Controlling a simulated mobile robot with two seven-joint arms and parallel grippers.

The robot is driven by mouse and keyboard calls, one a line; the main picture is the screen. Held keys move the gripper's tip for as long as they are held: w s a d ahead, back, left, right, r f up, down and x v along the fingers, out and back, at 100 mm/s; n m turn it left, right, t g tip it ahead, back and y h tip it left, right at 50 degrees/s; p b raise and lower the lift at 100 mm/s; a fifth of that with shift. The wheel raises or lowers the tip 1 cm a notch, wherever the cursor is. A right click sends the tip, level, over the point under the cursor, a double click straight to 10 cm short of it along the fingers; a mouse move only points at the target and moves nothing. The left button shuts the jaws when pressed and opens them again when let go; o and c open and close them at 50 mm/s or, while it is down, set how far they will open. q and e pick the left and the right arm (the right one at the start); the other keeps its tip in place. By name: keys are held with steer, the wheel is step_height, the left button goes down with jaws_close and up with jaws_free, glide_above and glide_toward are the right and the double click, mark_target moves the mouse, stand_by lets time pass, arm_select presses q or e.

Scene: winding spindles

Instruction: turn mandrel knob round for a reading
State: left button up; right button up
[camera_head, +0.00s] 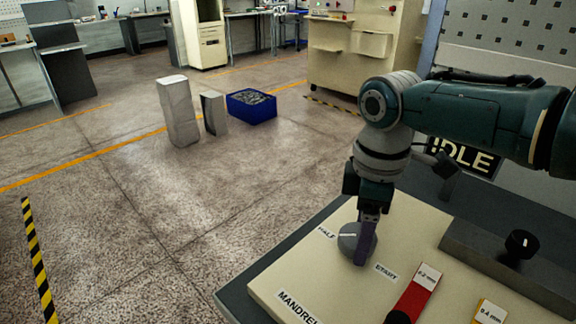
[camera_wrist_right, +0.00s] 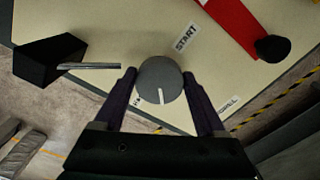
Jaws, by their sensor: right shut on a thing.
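The mandrel knob (camera_head: 348,238) is a round grey disc on the cream panel (camera_head: 440,222). My right gripper (camera_head: 364,243) points down over it, shut on the knob. In the right wrist view the fingers (camera_wrist_right: 160,77) sit on either side of the knob (camera_wrist_right: 160,72). A white line on the knob points toward the bottom of that view, away from the START label (camera_wrist_right: 186,38). The HALF label (camera_head: 326,232) lies left of the knob in the head view and is mostly hidden by a finger in the wrist view. My left gripper is not in view.
A red strip (camera_head: 421,284) marked 0.2 mm and a yellow strip (camera_head: 490,312) lie on the panel. A black knob (camera_head: 521,243) stands on a dark block at right. A sign (camera_head: 463,158) reads IDLE. A blue bin (camera_head: 252,104) is on the floor.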

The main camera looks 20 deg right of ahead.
steer(key=m, duration=0.1)
steer(key=m+p, duration=0.1)
steer(key=m, duration=0.1)
steer(key=shift+a+r+m, duration=0.15)
steer(key=shift+m, duration=0.15)
steer(key=m+p, duration=0.1)
steer(key=m, duration=0.1)
steer(key=shift+s+a+m, duration=0.1)
steer(key=shift+m, duration=0.3)
steer(key=m+p, duration=0.1)
steer(key=m, duration=0.5)
steer(key=shift+a, duration=0.15)
steer(key=m, duration=0.6)
steer(key=shift+a+m+p, duration=0.1)
steer(key=shift+m+p, duration=0.3)
steer(key=m, duration=0.3)
steer(key=shift+w+m, duration=0.15)
steer(key=shift+m, duration=0.85)
steer(key=shift+w+m, duration=0.1)
steer(key=shift+m, duration=0.9)
steer(key=o, duration=1.3)
